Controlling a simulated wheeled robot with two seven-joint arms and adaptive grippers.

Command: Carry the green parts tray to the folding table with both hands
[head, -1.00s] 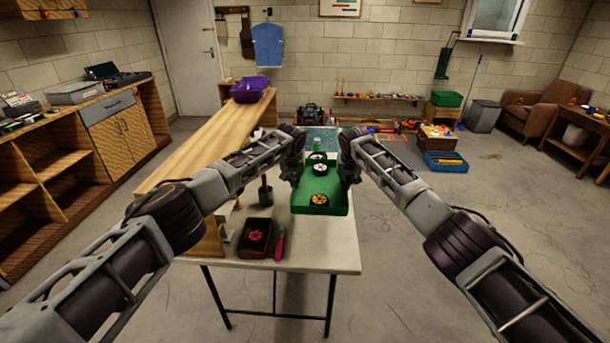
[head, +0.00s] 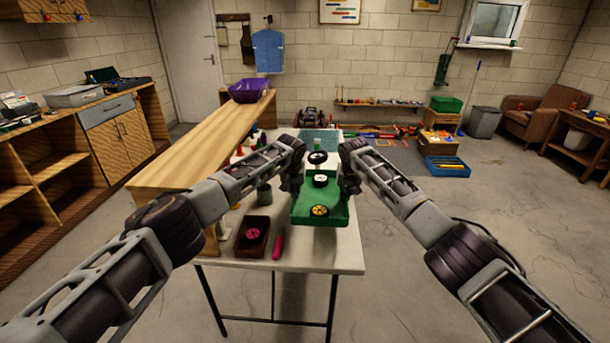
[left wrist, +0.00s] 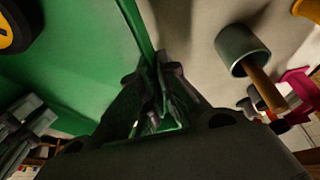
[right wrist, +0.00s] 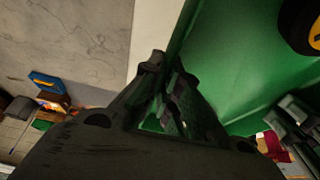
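The green parts tray (head: 322,217) is over the near part of the white-topped folding table (head: 345,262) in the head view. Wheels lie in it, one with a yellow hub (head: 320,210) and one with a white hub (head: 320,180). My left gripper (head: 292,186) is shut on the tray's left wall, also seen in the left wrist view (left wrist: 155,100). My right gripper (head: 349,186) is shut on the right wall, also seen in the right wrist view (right wrist: 168,100). I cannot tell whether the tray's underside touches the tabletop.
A dark box (head: 252,238) with a pink-hubbed wheel and a pink tool (head: 279,243) lie left of the tray. A grey cup (left wrist: 240,50) stands close beside its left wall. A wooden bench (head: 205,150) with a purple bin (head: 250,91) is further left.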

